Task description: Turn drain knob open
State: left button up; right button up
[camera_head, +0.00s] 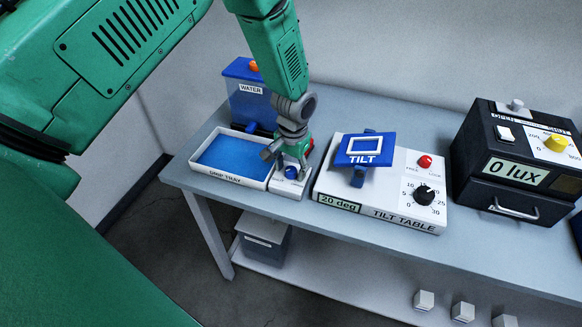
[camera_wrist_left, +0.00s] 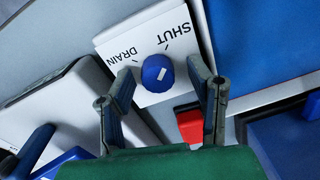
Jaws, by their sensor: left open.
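The drain knob (camera_wrist_left: 157,73) is a round blue knob on a white block (camera_wrist_left: 150,42) with the words SHUT and DRAIN. In the head view the knob (camera_head: 291,172) sits right of the drip tray, partly beside my fingers. My left gripper (camera_head: 286,160) is open above the block. In the left wrist view its fingers (camera_wrist_left: 160,82) stand on either side of the knob with gaps; contact cannot be told. My right gripper is not in view.
The blue drip tray (camera_head: 269,170) lies left of the block, with the blue water tank (camera_head: 243,98) behind. A red part (camera_wrist_left: 190,124) is close to one finger. The tilt table (camera_head: 325,188) stands close on the right, and a black lux box (camera_head: 482,190) farther right.

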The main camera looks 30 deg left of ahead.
pick_arm(q)
jog(key=shift+d+r, duration=0.1)
jog(key=shift+d, duration=0.15)
grip_shut()
